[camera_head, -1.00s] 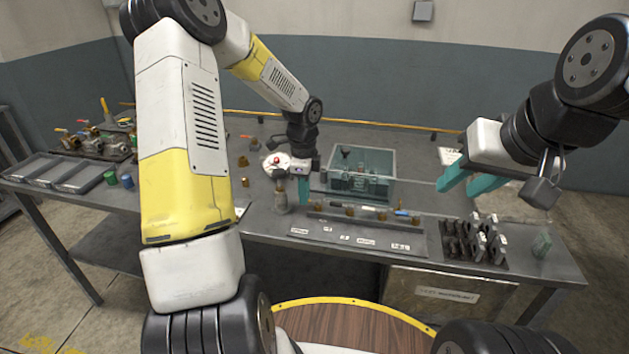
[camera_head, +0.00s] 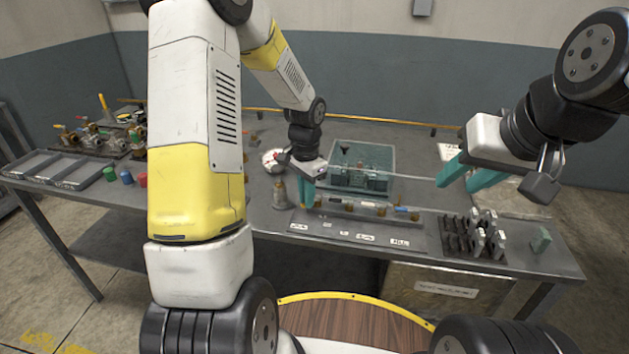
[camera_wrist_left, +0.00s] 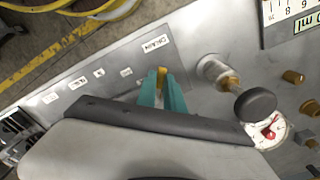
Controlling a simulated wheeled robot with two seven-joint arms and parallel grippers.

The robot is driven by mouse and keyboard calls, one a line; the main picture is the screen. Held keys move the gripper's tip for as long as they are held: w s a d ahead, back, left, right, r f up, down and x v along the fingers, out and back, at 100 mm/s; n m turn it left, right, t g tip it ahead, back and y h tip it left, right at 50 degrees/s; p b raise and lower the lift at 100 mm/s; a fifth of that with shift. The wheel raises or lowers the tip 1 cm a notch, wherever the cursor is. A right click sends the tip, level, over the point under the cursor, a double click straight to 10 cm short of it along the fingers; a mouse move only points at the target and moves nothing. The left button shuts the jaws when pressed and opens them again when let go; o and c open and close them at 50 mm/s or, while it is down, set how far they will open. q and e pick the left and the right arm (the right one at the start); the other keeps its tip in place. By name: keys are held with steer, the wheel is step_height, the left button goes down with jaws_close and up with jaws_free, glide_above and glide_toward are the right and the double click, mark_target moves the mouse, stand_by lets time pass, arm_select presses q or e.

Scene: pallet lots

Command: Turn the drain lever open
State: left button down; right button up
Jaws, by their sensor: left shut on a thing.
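My left gripper (camera_head: 306,200) is at the left end of the valve panel (camera_head: 350,238) on the bench, its teal fingers pointing down. In the left wrist view, its fingertips (camera_wrist_left: 162,74) are closed together on a small yellow-brass piece, the drain lever (camera_wrist_left: 153,72), beside the label DRAIN (camera_wrist_left: 155,43). The fingers hide most of the lever, so its angle cannot be told. My right gripper (camera_head: 455,180) hangs above the right part of the bench, its teal fingers apart and empty.
A clear teal tank (camera_head: 362,185) stands behind the panel. A grey cylinder (camera_head: 280,194) and a round gauge (camera_head: 272,160) are just left of my left gripper; the gauge also shows in the wrist view (camera_wrist_left: 266,132). A rack of grey blocks (camera_head: 476,238) stands at the right.

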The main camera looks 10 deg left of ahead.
arm_select(q)
steer(key=n, duration=0.1)
steer(key=d+n, duration=0.1)
steer(key=n, duration=0.2)
steer(key=shift+s+d, duration=0.25)
steer(key=shift+s, duration=0.1)
steer(key=shift+d+n, duration=0.25)
steer(key=shift+n, duration=0.6)
steer(key=shift+d+n, duration=0.25)
steer(key=shift+n, duration=0.6)
steer(key=c, duration=1.5)
jaws_free()
steer(key=shift+o, duration=0.2)
steer(key=shift+s, duration=0.1)
step_height(320, 180, up, 8)
steer(key=shift+f, duration=0.1)
